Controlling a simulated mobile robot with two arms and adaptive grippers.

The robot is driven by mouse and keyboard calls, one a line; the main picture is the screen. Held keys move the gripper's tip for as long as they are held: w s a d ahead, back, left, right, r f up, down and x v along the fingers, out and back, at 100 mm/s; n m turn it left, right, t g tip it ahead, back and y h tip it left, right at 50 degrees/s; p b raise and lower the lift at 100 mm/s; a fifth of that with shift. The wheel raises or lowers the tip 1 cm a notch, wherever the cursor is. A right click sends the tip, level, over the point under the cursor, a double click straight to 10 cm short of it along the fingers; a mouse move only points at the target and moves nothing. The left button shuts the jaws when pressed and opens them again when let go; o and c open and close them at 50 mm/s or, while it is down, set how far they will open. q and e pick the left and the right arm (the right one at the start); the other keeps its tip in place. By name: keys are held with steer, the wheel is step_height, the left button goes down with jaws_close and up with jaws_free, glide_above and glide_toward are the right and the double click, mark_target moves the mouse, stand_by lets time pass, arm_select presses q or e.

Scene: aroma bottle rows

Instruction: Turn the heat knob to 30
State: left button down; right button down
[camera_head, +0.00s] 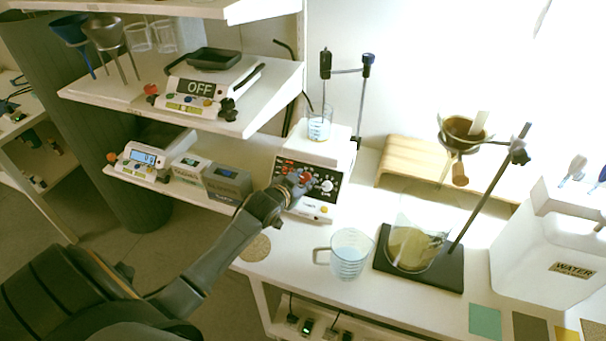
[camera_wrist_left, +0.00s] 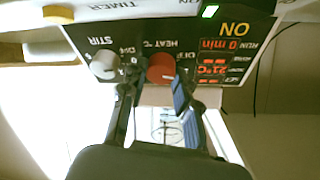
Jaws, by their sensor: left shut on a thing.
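The white hotplate stirrer (camera_head: 314,151) stands on the bench with a beaker (camera_head: 319,128) on top. Its panel faces my left gripper (camera_head: 294,185), which reaches in from the left. In the left wrist view the panel is upside down. The red heat knob (camera_wrist_left: 161,68) sits between the fingers of my left gripper (camera_wrist_left: 153,88), which is shut on it. The pale stir knob (camera_wrist_left: 104,65) is beside it, outside the grip. The red display (camera_wrist_left: 214,57) reads about 21 °C and 0 min, with ON lit. The knob's pointer is not readable. My right gripper is not in view.
A glass measuring jug (camera_head: 350,254) and a flask (camera_head: 411,247) on a black stand base stand right of my gripper.

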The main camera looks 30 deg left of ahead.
arm_select(q)
steer(key=m+h+p, duration=0.1)
steer(key=m, duration=0.2)
steer(key=shift+a+r+p, duration=0.1)
steer(key=shift+p, duration=0.25)
steer(key=shift+m+p, duration=0.3)
steer(key=shift+m, duration=0.3)
steer(key=c, duration=1)
jaws_free()
steer(key=v, duration=1.2)
